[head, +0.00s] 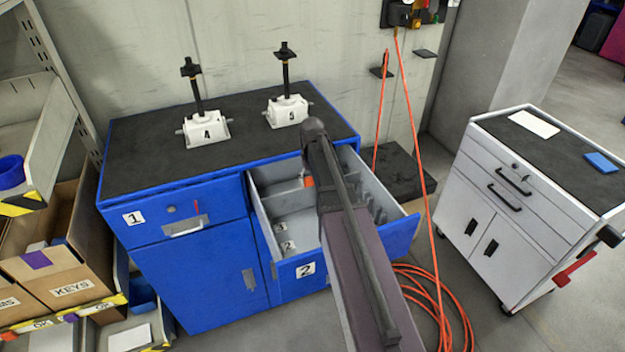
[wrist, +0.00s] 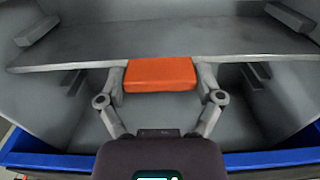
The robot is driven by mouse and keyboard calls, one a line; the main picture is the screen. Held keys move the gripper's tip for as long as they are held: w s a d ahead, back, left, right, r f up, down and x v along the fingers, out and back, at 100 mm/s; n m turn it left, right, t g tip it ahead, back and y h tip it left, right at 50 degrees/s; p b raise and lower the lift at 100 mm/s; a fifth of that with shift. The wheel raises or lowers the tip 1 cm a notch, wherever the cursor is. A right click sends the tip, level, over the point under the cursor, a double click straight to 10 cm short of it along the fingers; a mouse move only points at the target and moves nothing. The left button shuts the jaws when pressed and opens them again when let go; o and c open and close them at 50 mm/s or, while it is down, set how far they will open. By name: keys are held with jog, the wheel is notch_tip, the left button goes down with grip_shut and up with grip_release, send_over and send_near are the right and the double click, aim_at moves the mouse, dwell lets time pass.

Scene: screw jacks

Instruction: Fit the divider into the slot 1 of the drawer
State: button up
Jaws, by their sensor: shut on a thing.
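The divider is a grey panel with an orange grip (wrist: 160,74). In the wrist view its long edge runs almost the full width between the drawer's side walls. My gripper (wrist: 161,82) is shut on the orange grip, one finger at each end of it. In the head view my arm hides most of the gripper, and a bit of the orange grip (head: 309,181) shows beside it. The drawer (head: 402,224) is pulled open, and the divider is inside its outline. Short ribs line both side walls. I cannot tell whether the divider's ends sit in a slot.
The blue cabinet (head: 226,160) carries two white screw jacks, 4 (head: 206,127) and 5 (head: 288,111). Small number labels (head: 288,245) lie on the drawer floor. An orange hose (head: 432,285) hangs and coils at right, before a white cart (head: 520,210). A shelf with boxes stands left.

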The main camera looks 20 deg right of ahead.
notch_tip(320, 180, up, 17)
jog(key=p, duration=1.6)
jog(key=shift+f, duration=0.15)
